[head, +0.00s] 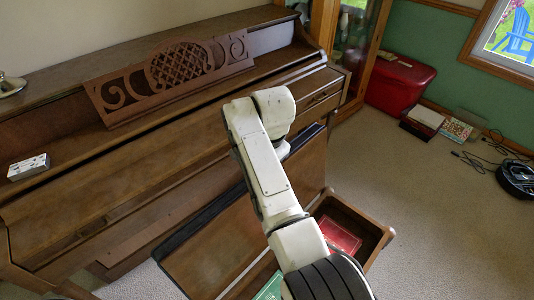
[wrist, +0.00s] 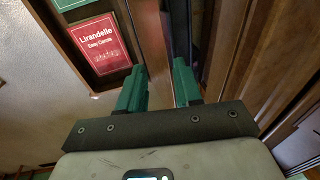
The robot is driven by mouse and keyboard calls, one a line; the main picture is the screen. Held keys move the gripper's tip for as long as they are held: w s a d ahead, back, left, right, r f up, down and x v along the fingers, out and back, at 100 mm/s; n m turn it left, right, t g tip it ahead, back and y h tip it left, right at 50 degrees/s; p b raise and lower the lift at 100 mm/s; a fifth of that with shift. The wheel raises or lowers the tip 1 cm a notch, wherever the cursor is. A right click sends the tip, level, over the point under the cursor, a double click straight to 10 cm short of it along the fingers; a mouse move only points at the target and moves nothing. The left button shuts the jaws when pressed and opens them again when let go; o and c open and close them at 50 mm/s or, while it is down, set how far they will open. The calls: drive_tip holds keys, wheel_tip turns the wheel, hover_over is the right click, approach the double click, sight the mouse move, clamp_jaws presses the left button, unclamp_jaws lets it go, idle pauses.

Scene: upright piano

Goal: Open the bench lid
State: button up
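The piano bench stands in front of the piano. Its brown lid (head: 222,238), with a dark edge, is raised and tilted toward the piano. The open box (head: 352,212) below shows a red book (head: 338,236) and a green book (head: 270,288). In the wrist view, the red book (wrist: 100,44) lies in the box at upper left, left of the lid's edge (wrist: 150,40). My gripper (wrist: 158,68) has its two green fingers apart near that edge. Whether either finger touches the lid is unclear. In the head view my arm hides the gripper and part of the lid.
The upright piano (head: 130,160) stands close behind the bench, with a small white box (head: 28,167) on it. A red chest (head: 399,84) is at the back right, and a black round device (head: 516,178) lies on the carpet. The carpet (head: 445,230) right of the bench is clear.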

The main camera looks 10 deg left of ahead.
drive_tip(key=shift+s+d+r, duration=0.1)
drive_tip(key=shift+s+r, duration=0.05)
drive_tip(key=shift+r, duration=0.6)
drive_tip(key=shift+s+d+r, duration=0.1)
drive_tip(key=shift+r, duration=0.65)
drive_tip(key=s+d+f+n, duration=0.1)
drive_tip(key=s+d+f, duration=0.65)
drive_tip(key=d, duration=0.45)
drive_tip(key=s+d+f+n, duration=0.2)
drive_tip(key=s+d+f, duration=0.5)
drive_tip(key=d+f, duration=0.3)
drive_tip(key=s+d+n, duration=0.1)
drive_tip(key=s+d, duration=0.4)
drive_tip(key=s, duration=0.3)
drive_tip(key=s+d+r+n+h, duration=0.1)
drive_tip(key=s+d, duration=0.4)
drive_tip(key=s, duration=0.4)
drive_tip(key=s+d+r, duration=0.1)
drive_tip(key=s+d, duration=0.5)
drive_tip(key=s, duration=0.3)
drive_tip(key=shift+n+g, duration=0.4)
